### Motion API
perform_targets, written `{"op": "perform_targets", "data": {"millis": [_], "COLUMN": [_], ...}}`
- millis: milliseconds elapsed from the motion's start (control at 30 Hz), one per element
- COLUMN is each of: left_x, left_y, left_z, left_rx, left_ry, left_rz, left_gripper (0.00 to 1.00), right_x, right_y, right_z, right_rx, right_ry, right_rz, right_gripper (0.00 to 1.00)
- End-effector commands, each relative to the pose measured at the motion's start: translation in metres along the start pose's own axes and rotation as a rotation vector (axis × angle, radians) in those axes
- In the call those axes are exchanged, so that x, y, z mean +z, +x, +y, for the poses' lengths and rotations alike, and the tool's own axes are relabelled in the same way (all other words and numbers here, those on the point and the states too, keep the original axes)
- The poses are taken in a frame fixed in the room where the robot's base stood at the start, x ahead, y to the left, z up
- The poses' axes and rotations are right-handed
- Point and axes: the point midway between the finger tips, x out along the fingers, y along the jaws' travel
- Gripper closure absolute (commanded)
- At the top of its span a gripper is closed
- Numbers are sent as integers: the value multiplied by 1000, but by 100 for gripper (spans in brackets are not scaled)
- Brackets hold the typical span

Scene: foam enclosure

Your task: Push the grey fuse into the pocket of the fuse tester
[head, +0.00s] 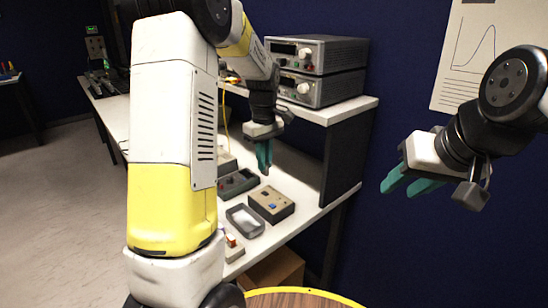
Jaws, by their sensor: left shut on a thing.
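My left gripper (264,158) has teal fingers pointing down over the bench. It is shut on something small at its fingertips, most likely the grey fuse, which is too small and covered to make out. Below and slightly right of the fingertips is a dark box with a tan top and small blue and dark features (271,204). It looks like the fuse tester; its pocket cannot be made out clearly. The fingertips appear above it and apart from it. My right gripper (408,186) is open and empty, at the right in front of the blue wall.
A small device with an orange button (232,241) is at the bench's near end. A shelf (340,112) with stacked instruments (316,55) rises behind. A cardboard box (273,273) sits below.

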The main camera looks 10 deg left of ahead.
Motion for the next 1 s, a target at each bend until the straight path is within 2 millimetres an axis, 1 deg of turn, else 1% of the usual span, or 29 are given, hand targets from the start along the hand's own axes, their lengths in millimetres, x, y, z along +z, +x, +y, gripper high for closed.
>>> {"op": "perform_targets", "data": {"millis": [167, 500, 700, 833, 1000], "left_x": [0, 0, 0, 0, 0], "left_y": [5, 36, 50, 56, 59], "left_z": [0, -1, 0, 0, 0], "left_rx": [-2, -4, -1, -2, -1], "left_ry": [0, 0, 0, 0, 0], "left_rz": [-1, -2, -1, -1, -1], "left_gripper": [100, 100, 100, 100, 100], "right_x": [0, 0, 0, 0, 0], "right_y": [0, 0, 0, 0, 0], "right_z": [0, 0, 0, 0, 0], "right_rx": [0, 0, 0, 0, 0], "right_ry": [0, 0, 0, 0, 0], "right_rz": [0, 0, 0, 0, 0], "right_gripper": [64, 64, 64, 64, 64]}}
